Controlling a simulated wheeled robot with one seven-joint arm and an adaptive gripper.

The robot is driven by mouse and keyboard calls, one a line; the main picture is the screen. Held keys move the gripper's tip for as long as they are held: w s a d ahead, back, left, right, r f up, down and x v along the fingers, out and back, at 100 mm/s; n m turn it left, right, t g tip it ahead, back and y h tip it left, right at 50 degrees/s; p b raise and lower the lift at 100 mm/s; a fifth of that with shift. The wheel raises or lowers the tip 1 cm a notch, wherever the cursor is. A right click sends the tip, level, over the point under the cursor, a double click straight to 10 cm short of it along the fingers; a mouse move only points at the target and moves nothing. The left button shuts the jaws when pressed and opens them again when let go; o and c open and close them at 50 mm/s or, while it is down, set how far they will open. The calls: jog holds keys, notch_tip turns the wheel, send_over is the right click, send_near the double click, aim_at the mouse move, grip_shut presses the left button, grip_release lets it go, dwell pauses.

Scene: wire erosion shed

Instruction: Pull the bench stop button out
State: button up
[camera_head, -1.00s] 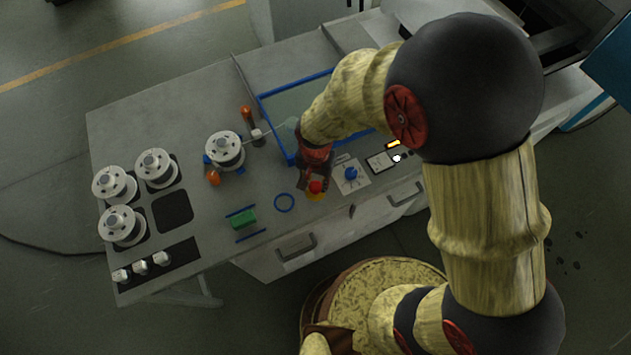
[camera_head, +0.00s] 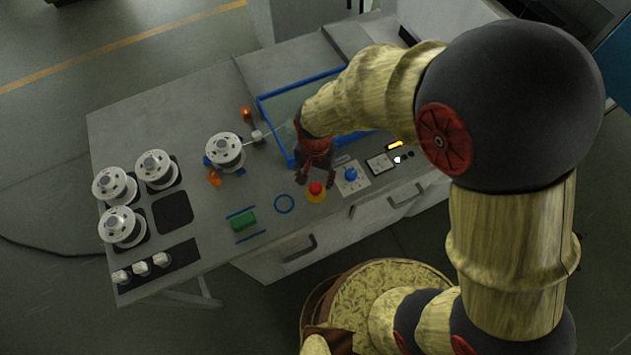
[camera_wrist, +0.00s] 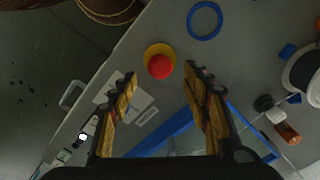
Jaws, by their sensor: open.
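The bench stop button is a red mushroom head (camera_head: 316,187) on a yellow base (camera_head: 316,197), near the front edge of the bench. In the wrist view the red head (camera_wrist: 160,66) shows in full, just beyond the fingertips and roughly midway between them. My gripper (camera_head: 315,182) is open and empty above the bench, close behind the button in the head view. In the wrist view its two fingers (camera_wrist: 164,76) stand wide apart and nothing is between them. I cannot tell the exact height of the fingertips over the button.
A blue knob on a white plate (camera_head: 351,175) sits right of the button. A blue ring (camera_head: 284,203) and a green block (camera_head: 243,220) lie to its left. A blue-edged tray (camera_head: 262,108) is behind. Several white spools stand at the left, one empty dark recess (camera_head: 173,211) among them.

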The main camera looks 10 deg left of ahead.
aim_at(316, 187)
notch_tip(316, 187, up, 8)
dwell(0.8)
